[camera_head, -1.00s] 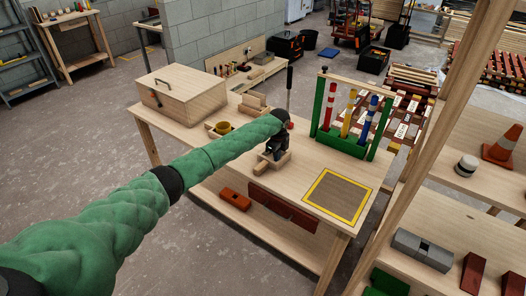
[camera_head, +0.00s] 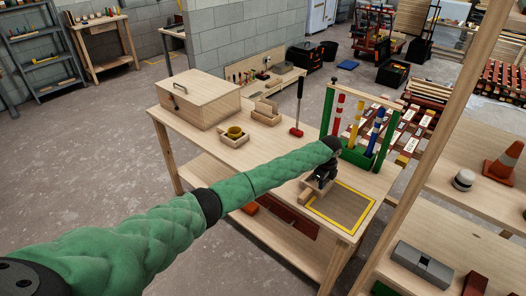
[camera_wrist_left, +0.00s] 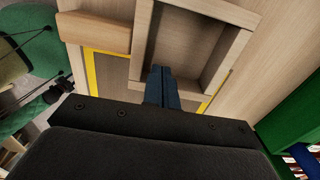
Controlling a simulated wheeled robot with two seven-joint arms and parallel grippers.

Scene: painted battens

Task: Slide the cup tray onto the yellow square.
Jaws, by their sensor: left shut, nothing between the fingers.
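The yellow square (camera_head: 361,221) is a yellow outline on the front right of the workbench. A light wooden tray (camera_head: 305,196) with a block on its side lies under my left gripper (camera_head: 322,183), partly over the square's left part. In the left wrist view the tray (camera_wrist_left: 245,16) has an empty compartment, with yellow lines to either side. My left gripper's fingers (camera_wrist_left: 159,75) are shut and empty, down at the compartment; contact with a wall is unclear. My right gripper is not in view.
A green rack (camera_head: 357,153) with colored posts stands just behind the square. A lidded wooden box (camera_head: 200,98) and an upright red-based tool (camera_head: 297,130) are on the bench. A wooden post (camera_head: 425,150) and shelves stand at right. Bench between cup and square is mostly clear.

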